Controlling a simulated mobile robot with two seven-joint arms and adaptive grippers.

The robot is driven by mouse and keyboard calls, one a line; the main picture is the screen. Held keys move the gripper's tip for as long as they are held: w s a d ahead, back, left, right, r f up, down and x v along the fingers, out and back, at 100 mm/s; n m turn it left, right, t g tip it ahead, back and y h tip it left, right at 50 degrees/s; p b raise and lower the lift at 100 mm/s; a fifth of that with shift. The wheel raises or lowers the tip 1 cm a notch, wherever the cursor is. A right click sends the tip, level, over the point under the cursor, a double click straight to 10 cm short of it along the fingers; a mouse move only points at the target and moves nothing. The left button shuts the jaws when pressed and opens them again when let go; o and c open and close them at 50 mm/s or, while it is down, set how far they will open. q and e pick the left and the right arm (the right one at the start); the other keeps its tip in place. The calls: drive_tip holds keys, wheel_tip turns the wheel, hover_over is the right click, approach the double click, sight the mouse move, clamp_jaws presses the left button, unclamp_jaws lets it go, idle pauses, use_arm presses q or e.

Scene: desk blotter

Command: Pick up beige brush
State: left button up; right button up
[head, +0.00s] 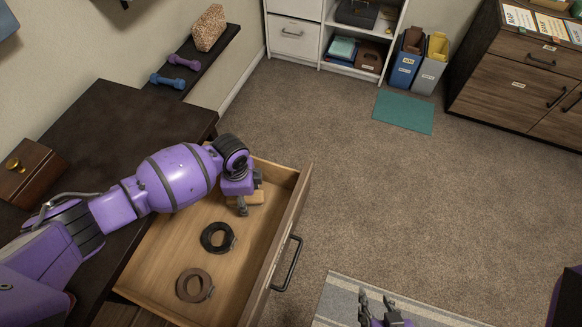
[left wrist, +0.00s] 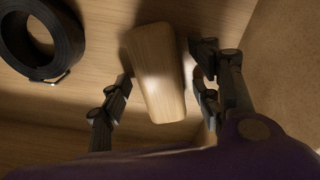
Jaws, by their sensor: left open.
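The beige brush (left wrist: 157,75) lies in the open wooden drawer, its pale wooden back showing in the left wrist view. In the head view only part of the beige brush (head: 256,198) shows beside my left gripper (head: 247,203). In the left wrist view my left gripper (left wrist: 165,88) is open, with one finger on each side of the brush. A gap shows on the left side; the right finger is very close, and I cannot tell whether it touches. My right gripper (head: 378,307) is open and empty at the bottom of the head view, far from the drawer.
A black coil (head: 217,238) and a brown coil (head: 194,285) lie in the drawer (head: 148,262); the black coil (left wrist: 42,40) also shows in the left wrist view. Drawer walls surround the brush. A wooden box (head: 30,172) stands on the dark desk (head: 110,125).

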use_arm(q)
drive_tip(key=c, duration=1.4)
wheel_tip(320, 180, up, 9)
drive_tip(key=shift+r+p, duration=0.1)
drive_tip(key=shift+p, duration=0.5)
drive_tip(key=shift+r, duration=0.45)
use_arm(e)
drive_tip(key=shift+w+r, duration=0.15)
drive_tip(key=shift+r, duration=0.55)
